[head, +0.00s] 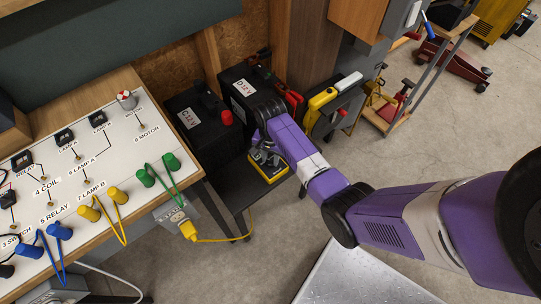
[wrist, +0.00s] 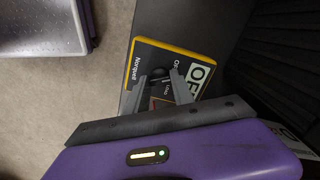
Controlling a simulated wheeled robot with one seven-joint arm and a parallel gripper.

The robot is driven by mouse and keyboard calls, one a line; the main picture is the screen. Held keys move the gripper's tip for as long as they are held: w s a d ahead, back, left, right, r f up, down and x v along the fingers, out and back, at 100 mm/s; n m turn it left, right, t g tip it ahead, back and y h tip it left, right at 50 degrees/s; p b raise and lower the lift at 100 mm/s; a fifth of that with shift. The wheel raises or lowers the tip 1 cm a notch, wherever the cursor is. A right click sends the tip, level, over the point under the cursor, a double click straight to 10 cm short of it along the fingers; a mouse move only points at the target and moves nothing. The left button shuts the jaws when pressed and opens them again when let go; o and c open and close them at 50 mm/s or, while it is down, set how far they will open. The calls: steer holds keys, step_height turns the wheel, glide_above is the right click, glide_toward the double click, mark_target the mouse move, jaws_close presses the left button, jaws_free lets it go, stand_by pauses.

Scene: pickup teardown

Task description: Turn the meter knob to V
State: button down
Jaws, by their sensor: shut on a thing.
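In the wrist view the meter (wrist: 148,57) shows the name Norquell and a pale display (wrist: 201,78) that reads OFF, partly cut by my finger. Its dark round knob (wrist: 157,71) sits between my fingertips. My gripper (wrist: 158,77) is shut on the knob from above, and it also shows over the meter in the head view (head: 267,156). The fingers hide much of the dial, so I cannot read the knob's pointer.
Black batteries marked C 12V (head: 195,118) and D 12V (head: 240,85) stand behind the meter. A panel (head: 75,155) with coloured terminals and wires is at left. Open floor (head: 265,240) lies in front.

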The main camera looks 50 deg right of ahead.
mark_target(271, 160)
steer(key=m+p, duration=0.2)
steer(key=m, duration=0.3)
steer(key=shift+m, duration=0.4)
stand_by(0.3)
steer(key=c, duration=1.1)
jaws_free()
step_height(271, 160, up, 8)
steer(key=shift+f+p, duration=0.1)
steer(key=shift+p, duration=0.65)
